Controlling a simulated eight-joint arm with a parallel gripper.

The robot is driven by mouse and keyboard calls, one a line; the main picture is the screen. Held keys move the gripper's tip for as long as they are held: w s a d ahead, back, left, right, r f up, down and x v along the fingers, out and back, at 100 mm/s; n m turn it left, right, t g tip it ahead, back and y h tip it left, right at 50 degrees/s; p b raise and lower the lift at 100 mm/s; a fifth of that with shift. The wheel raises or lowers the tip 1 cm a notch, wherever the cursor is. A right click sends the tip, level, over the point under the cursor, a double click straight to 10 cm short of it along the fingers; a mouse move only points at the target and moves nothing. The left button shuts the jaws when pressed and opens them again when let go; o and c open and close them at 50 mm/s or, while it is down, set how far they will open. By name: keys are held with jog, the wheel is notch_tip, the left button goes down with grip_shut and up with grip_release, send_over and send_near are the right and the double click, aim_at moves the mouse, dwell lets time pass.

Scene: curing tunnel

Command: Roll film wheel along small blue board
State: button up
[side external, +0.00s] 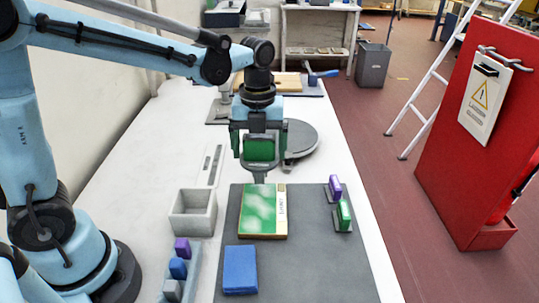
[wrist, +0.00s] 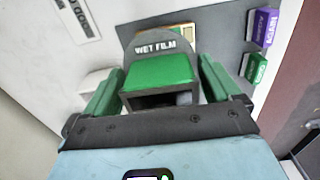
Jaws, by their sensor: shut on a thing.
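My gripper (side external: 261,146) is shut on the film wheel (side external: 260,154), a dark holder with a green grip. In the wrist view, the film wheel (wrist: 160,73) shows "WET FILM" on its dark top, between the green jaw pads of my gripper (wrist: 158,80). In the side view, its grey lower end appears at the far edge of a green-faced board; I cannot tell whether it touches. The wheel's rolling edge is not clear. The small blue board (side external: 240,270) lies flat on the dark mat (side external: 310,268), nearer the camera and apart from the gripper.
The green-faced board (side external: 262,212) lies on the mat. Purple (side external: 335,187) and green (side external: 343,213) holders stand at its right. An open grey box (side external: 191,222) and a rack with purple, blue and grey pieces (side external: 176,270) are left. A round grey plate (side external: 300,138) is behind.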

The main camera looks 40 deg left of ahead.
aim_at(244, 138)
jog(key=shift+r, duration=2.3)
jog(key=n, duration=0.4)
jog(key=s+a+n, duration=0.1)
jog(key=n, duration=0.1)
jog(key=shift+r+n, duration=0.3)
jog(key=n, duration=0.3)
jog(key=shift+s+a+r, duration=0.2)
jog(key=shift+s, duration=0.15)
jog(key=n, duration=0.4)
jog(key=shift+s+a+r, duration=0.15)
jog(key=shift+s+a, duration=0.1)
jog(key=shift+s, duration=0.05)
jog(key=n, duration=0.4)
jog(key=shift+s+a+r, duration=0.15)
jog(key=shift+s+a, duration=0.05)
jog(key=shift+s, duration=0.15)
jog(key=n, duration=0.3)
jog(key=s+n, duration=0.1)
jog(key=n, duration=0.2)
jog(key=a+n, duration=0.1)
jog(key=n, duration=0.2)
jog(key=shift+s+r+n, duration=0.3)
jog(key=shift+r, duration=0.05)
